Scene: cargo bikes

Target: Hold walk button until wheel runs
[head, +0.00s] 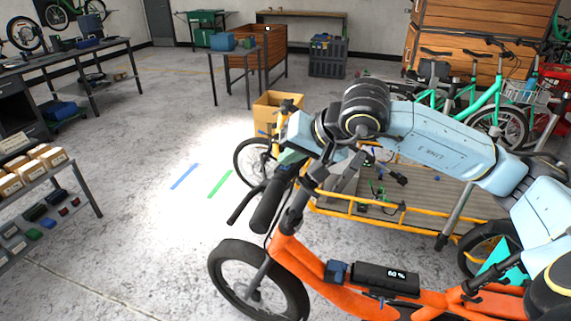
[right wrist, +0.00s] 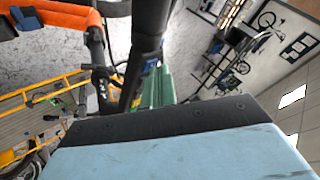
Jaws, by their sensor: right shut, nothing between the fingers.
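My right gripper (head: 291,157) is shut and empty, beyond the handlebar, partly hidden behind the stem. In the right wrist view its greenish fingers (right wrist: 158,88) lie close beside a black bar (right wrist: 147,35) with a small blue part (right wrist: 151,65). I cannot tell whether they touch, or whether this is the walk button. My left gripper is not in view.
A yellow-railed cargo bed (head: 420,195) stands just behind the orange bike, under my right arm. A cardboard box (head: 277,108) is behind it. Green bikes (head: 480,100) crowd the right. A shelf of small boxes (head: 35,165) stands left. The floor left of the bike is clear.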

